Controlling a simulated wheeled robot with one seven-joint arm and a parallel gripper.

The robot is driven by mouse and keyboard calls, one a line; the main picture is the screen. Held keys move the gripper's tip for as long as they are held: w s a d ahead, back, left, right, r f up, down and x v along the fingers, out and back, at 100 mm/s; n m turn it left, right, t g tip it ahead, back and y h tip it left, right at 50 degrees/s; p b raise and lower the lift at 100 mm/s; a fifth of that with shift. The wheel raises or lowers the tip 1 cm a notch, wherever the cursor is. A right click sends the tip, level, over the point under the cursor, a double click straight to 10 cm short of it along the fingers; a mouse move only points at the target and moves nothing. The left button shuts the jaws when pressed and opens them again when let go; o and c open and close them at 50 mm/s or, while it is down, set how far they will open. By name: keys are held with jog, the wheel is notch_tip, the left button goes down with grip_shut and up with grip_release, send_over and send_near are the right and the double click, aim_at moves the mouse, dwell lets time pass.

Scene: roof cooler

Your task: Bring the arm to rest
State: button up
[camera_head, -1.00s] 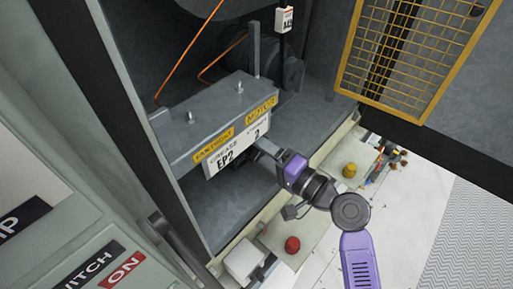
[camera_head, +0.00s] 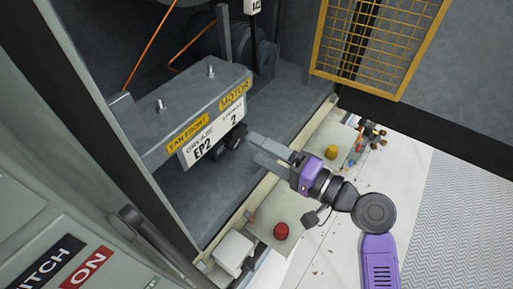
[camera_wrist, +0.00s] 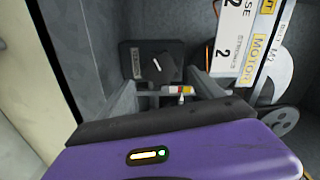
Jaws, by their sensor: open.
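My gripper (camera_head: 254,148) is open at the end of my purple arm, with its fingers pointing up-left toward the cabinet. It is apart from the grey motor block with the white grease label (camera_head: 213,132). A dark box-like part (camera_head: 232,138) sits just beyond the fingertips, under the label's right end. In the wrist view my gripper (camera_wrist: 168,88) shows its two grey fingers spread, with a dark box with a white pointer (camera_wrist: 150,62) beyond them. A small red, yellow and white piece (camera_wrist: 178,90) shows between the fingers; I cannot tell what it is fixed to.
A yellow mesh guard (camera_head: 372,45) stands at the upper right. The cabinet's lower ledge holds a red knob (camera_head: 281,231), a yellow knob (camera_head: 331,152) and a white box (camera_head: 234,252). A grey cabinet door (camera_head: 50,190) is at the left.

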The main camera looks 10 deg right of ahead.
dwell(0.4)
jog(key=w+d+m+t+h, duration=0.1)
jog(key=w+d+t+h, duration=0.1)
jog(key=d+t+h, duration=0.35)
jog(key=s+d+f+h, duration=0.4)
jog(key=s+d+h, duration=0.25)
jog(key=s, duration=0.25)
jog(key=s+f+n+g, duration=0.1)
jog(key=s+n+g, duration=0.2)
jog(key=s, duration=2.4)
jog(key=n, duration=0.4)
jog(key=shift+h, duration=0.4)
jog(key=shift+g, duration=0.25)
